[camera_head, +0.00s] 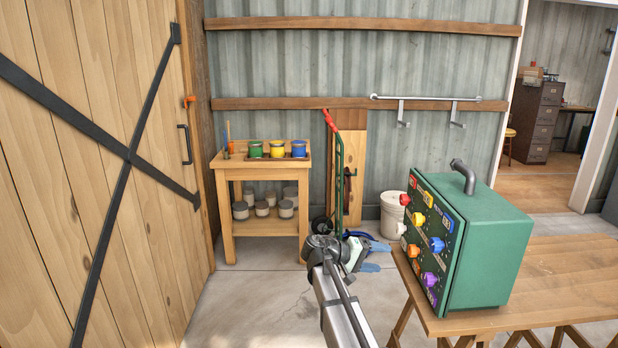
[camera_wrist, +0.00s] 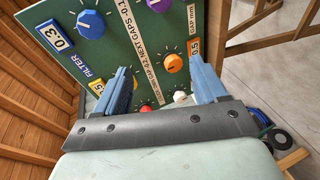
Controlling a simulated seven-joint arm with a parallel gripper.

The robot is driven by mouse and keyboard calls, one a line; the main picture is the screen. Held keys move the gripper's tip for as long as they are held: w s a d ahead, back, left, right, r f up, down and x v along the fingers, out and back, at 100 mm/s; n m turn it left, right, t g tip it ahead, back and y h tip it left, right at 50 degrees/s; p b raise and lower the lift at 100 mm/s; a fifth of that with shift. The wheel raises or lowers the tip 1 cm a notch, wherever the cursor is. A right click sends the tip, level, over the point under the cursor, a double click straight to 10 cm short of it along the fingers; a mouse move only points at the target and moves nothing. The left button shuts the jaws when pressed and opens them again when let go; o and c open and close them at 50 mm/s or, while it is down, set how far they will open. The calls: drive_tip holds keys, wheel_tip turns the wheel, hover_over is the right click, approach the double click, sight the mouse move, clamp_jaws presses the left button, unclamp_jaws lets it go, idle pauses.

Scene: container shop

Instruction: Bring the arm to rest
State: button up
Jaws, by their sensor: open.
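My arm reaches up from the bottom of the head view. My gripper (camera_head: 377,257) has blue fingers and stands left of the green control box, with a visible gap to its panel. In the wrist view my gripper (camera_wrist: 164,84) is open, its two fingers wide apart with nothing held between them. The green control box (camera_head: 488,255) sits on a wooden table and carries several coloured knobs. Its panel (camera_wrist: 112,42) fills the upper wrist view, showing blue, purple, orange, red and white knobs beyond the fingers.
The box's wooden table (camera_head: 570,275) stands at the right. A wooden stand (camera_head: 232,215) with paint pots is at the back left. A hand truck (camera_head: 340,185) and a white bucket (camera_head: 392,213) stand behind my gripper. A wooden door (camera_head: 80,120) fills the left. Floor between is clear.

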drive_tip(key=s+a+f+n+g+y, duration=0.1)
drive_tip(key=s+a+f+y, duration=0.4)
drive_tip(key=f, duration=0.6)
drive_tip(key=s+a+f+y, duration=0.1)
drive_tip(key=s+f+y, duration=0.2)
drive_tip(key=s+f, duration=0.55)
drive_tip(key=s+a+f+n+g+y, duration=0.1)
drive_tip(key=s+a+f+y, duration=0.25)
drive_tip(key=f, duration=1.05)
drive_tip(key=s+d+f+m+g+y, duration=0.1)
drive_tip(key=s+f, duration=0.5)
drive_tip(key=s, duration=0.6)
drive_tip(key=s+d+f+m+g+y, duration=0.1)
drive_tip(key=s+d+f+g, duration=0.1)
drive_tip(key=s+f+g, duration=0.2)
drive_tip(key=s+d+f+m+g+y, duration=0.1)
drive_tip(key=s+f, duration=0.9)
drive_tip(key=s, duration=1.1)
drive_tip(key=shift+d+g, duration=0.3)
drive_tip(key=shift+g, duration=0.5)
